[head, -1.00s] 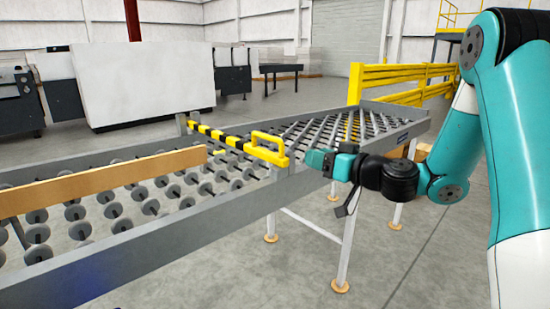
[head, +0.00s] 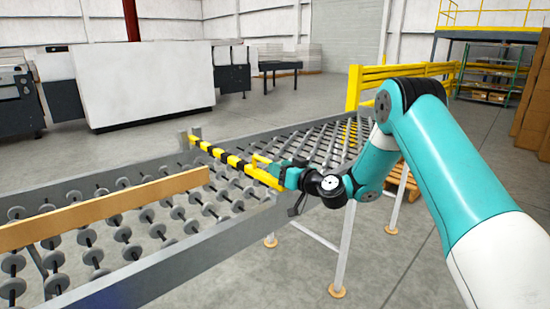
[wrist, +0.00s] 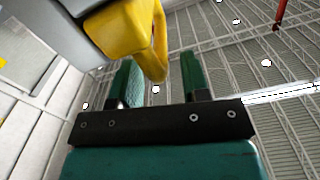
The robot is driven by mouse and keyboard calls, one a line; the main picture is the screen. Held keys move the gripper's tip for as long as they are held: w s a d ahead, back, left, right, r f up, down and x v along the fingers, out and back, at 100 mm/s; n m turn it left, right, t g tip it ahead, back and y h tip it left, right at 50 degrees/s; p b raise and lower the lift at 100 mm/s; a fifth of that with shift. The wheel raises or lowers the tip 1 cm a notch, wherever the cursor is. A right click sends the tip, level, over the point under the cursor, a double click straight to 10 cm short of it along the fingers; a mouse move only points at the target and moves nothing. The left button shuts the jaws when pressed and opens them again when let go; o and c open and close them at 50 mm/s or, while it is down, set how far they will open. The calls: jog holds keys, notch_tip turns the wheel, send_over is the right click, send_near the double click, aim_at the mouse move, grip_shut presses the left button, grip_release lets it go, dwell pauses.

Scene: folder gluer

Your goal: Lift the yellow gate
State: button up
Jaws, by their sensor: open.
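The yellow gate (head: 222,155) is a yellow-and-black striped bar lying low across the roller conveyor. Its yellow handle (head: 261,161) is at the bar's near right end, partly hidden by my gripper (head: 281,173) in the head view. In the wrist view, my gripper (wrist: 160,75) is open, with its two green fingers apart. The yellow handle (wrist: 158,45) reaches down toward the gap between the fingertips. I cannot tell whether a finger touches it.
The grey conveyor side rail (head: 170,260) runs close below my gripper. A long tan board (head: 105,207) lies over the wheels left of the gate. A yellow guard rail (head: 400,75) stands behind. The floor at the lower right looks clear.

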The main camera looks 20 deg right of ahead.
jog(key=shift+x, duration=1.3)
